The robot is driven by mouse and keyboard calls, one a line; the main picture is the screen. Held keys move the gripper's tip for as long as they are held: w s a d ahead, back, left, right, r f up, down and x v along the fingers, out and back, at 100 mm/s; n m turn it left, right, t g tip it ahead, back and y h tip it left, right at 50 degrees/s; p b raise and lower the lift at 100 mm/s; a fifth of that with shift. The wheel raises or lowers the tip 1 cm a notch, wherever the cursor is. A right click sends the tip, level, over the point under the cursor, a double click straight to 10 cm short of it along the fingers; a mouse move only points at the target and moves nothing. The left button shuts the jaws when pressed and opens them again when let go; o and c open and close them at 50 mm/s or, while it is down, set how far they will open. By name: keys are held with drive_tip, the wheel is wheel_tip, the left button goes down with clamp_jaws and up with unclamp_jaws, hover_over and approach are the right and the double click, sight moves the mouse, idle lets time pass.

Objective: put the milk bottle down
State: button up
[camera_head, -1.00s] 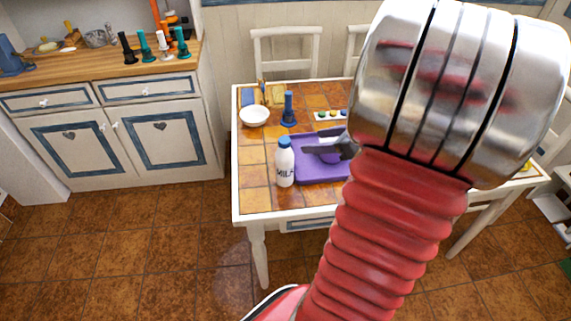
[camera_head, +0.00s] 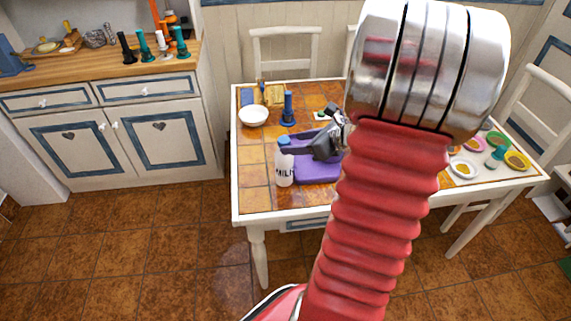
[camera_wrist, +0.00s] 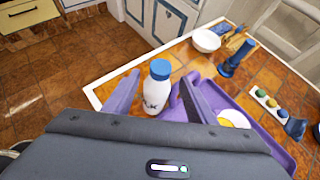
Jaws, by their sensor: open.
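The white milk bottle (camera_head: 285,172) with a blue cap stands upright on the tiled table, at the left edge of the purple tray (camera_head: 318,172). In the wrist view the bottle (camera_wrist: 157,92) shows between the two fingers of my gripper (camera_wrist: 150,95), with a gap on each side. My gripper is open. My arm hides part of the tray.
On the table (camera_head: 252,195) a white bowl (camera_head: 254,116) and a blue grinder-like item (camera_head: 288,108) stand behind the bottle. Several coloured dishes (camera_head: 475,144) lie at the right. A row of small coloured pieces (camera_wrist: 267,104) lies beyond the tray. Tiles left of the bottle are bare.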

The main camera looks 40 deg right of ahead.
sight(287, 141)
drive_tip(key=shift+r+x, duration=0.15)
drive_tip(key=shift+x, duration=1.15)
drive_tip(key=shift+r+x, duration=0.15)
drive_tip(key=shift+x, duration=1.15)
drive_tip(key=shift+w, duration=0.2)
clamp_jaws()
